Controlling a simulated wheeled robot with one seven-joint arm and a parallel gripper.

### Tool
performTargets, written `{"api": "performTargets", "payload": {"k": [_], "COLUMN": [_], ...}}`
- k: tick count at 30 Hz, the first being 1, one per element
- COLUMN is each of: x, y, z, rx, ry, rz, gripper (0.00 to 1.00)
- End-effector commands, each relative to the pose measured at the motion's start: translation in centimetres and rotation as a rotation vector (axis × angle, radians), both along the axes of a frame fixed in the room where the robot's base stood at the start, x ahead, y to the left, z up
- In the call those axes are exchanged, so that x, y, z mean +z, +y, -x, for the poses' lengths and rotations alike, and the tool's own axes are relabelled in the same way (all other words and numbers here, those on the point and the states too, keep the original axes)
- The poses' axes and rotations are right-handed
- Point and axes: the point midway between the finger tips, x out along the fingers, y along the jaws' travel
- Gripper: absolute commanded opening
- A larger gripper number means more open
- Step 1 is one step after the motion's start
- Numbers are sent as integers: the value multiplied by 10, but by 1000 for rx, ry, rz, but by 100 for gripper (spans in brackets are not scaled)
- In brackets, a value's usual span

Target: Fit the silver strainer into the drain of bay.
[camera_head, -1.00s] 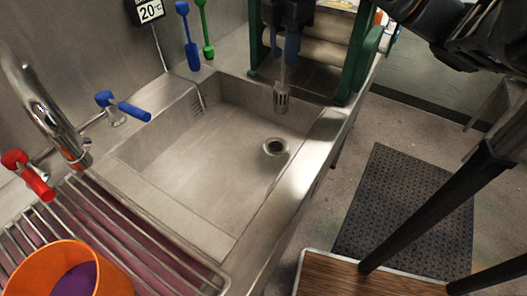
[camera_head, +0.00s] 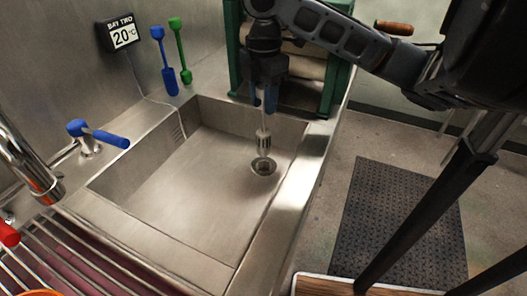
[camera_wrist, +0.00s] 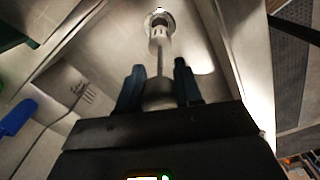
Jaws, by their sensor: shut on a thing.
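The silver strainer (camera_head: 263,141) is a small slotted cylinder on a thin stem. My gripper (camera_head: 265,98) is shut on its stem and holds it upright, slotted end down, over the sink basin. The round dark drain (camera_head: 264,167) is in the basin floor, just below the strainer in the head view. I cannot tell how large the gap between them is. In the wrist view the strainer (camera_wrist: 159,38) points away from my gripper (camera_wrist: 158,85), towards the drain (camera_wrist: 159,13), and covers part of it.
A blue-handled tap (camera_head: 104,137) and a slatted rack (camera_head: 75,262) are at the left. Blue (camera_head: 164,62) and green (camera_head: 179,50) tools stand behind. A green-framed roller device (camera_head: 305,65) is behind my gripper. The basin is otherwise empty.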

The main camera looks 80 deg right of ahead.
Motion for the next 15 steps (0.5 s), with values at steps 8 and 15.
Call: {"api": "performTargets", "payload": {"k": [8, 15], "x": [-39, -61], "y": [0, 0], "z": [0, 0], "rx": [-1, -1], "ry": [0, 0], "rz": [-1, -1], "gripper": [0, 0]}}
